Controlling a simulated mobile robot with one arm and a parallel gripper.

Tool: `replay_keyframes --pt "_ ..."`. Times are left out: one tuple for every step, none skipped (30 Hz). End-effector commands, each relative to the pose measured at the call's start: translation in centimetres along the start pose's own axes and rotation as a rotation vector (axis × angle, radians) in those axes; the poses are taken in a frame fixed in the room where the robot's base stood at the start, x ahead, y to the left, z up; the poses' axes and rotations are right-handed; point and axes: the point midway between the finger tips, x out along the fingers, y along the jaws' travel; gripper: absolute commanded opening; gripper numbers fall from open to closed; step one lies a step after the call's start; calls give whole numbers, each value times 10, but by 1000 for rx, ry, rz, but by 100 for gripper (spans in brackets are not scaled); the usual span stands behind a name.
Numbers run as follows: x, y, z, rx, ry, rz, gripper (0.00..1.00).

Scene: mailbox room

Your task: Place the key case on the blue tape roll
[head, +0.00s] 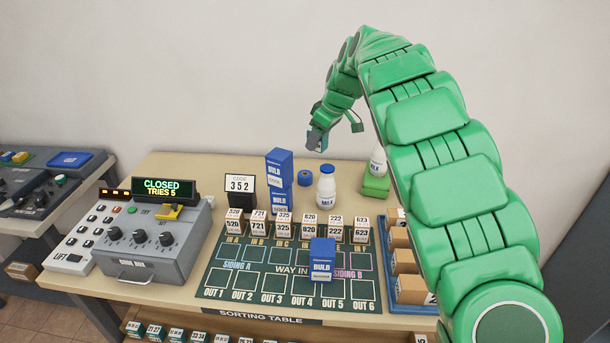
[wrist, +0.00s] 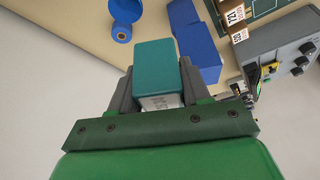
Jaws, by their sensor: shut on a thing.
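My gripper (head: 322,141) is shut on the teal key case (wrist: 155,65), a block gripped between the grey fingers in the wrist view. In the head view the case (head: 317,139) is small and partly covered by the fingers, held above the back of the table. The blue tape roll (head: 306,178) lies below it and slightly left, between the blue bulb boxes and a milk bottle. In the wrist view a blue ring with a brownish centre, apparently the tape roll (wrist: 116,31), is up and left of the case, apart from it.
Stacked blue bulb boxes (head: 279,180) stand close left of the roll, and a white milk bottle (head: 326,187) close right. Another bottle (head: 378,160) stands on a green block (head: 375,183). Numbered boxes, a bulb box (head: 322,260) and a control panel (head: 150,240) are nearer.

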Motion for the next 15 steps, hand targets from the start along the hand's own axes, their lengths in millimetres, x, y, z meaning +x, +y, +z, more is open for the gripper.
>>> replay_keyframes --pt "3 -1 -3 -14 0 -5 9" --pt "4 -1 -4 -22 0 -7 9" --pt "6 -1 -6 -32 -1 -10 9" --pt "8 0 -6 -38 -1 -12 9" --pt "9 0 -6 -43 -2 -13 9" --pt "11 0 -7 -50 -3 -16 9" --pt "12 0 -8 -55 -3 -18 9" --pt "14 0 -9 -60 -3 -20 9" --pt "15 1 -9 -65 -3 -22 9" --pt "16 1 -9 -70 -4 -24 9" --pt "18 1 -10 -75 -5 -26 9" --pt "19 1 -10 -81 -6 -27 9" --pt "22 1 -9 -81 -7 -28 9" --pt "24 1 -8 -81 -6 -27 9" --pt "28 1 -7 -80 -6 -27 9"
